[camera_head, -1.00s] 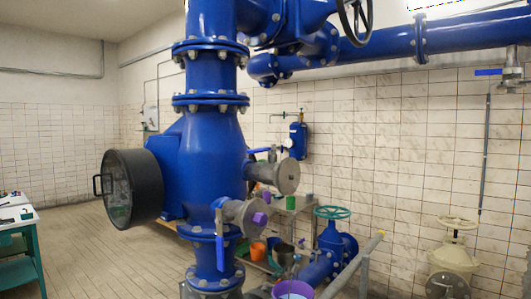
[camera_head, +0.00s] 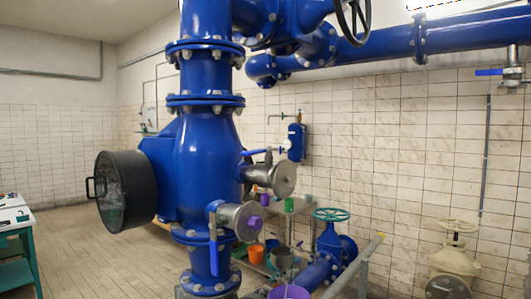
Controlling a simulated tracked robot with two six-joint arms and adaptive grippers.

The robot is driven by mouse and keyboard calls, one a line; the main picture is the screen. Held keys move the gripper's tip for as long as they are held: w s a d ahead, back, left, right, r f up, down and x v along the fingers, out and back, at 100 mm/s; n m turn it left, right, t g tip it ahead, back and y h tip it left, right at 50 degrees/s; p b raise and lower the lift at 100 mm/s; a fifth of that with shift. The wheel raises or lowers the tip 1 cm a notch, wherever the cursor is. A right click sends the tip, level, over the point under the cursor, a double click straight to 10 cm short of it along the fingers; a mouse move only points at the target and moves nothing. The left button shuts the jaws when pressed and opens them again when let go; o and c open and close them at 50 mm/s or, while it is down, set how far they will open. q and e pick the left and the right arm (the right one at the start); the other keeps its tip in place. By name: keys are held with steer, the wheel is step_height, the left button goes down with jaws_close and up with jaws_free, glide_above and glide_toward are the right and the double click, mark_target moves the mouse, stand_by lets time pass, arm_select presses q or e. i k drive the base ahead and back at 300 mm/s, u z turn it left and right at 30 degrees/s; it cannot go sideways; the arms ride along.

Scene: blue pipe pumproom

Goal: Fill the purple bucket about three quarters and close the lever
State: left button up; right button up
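The purple bucket (camera_head: 290,292) shows at the bottom edge, cut off by the frame, below and right of the lower grey valve. How full it is cannot be told. The upper grey valve (camera_head: 280,179) has a blue lever (camera_head: 256,152) lying roughly level. No water stream is visible at either valve. Neither of my grippers is in view.
A shelf (camera_head: 302,207) behind holds a green cup (camera_head: 289,204); an orange bucket (camera_head: 256,252) sits lower. A teal handwheel (camera_head: 331,214) and railing (camera_head: 357,265) stand at the right. A bench (camera_head: 17,222) is at far left, with open floor (camera_head: 75,247) beside it.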

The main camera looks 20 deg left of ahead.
mark_target(250, 153)
steer(key=i, duration=0.9)
steer(key=u, duration=0.05)
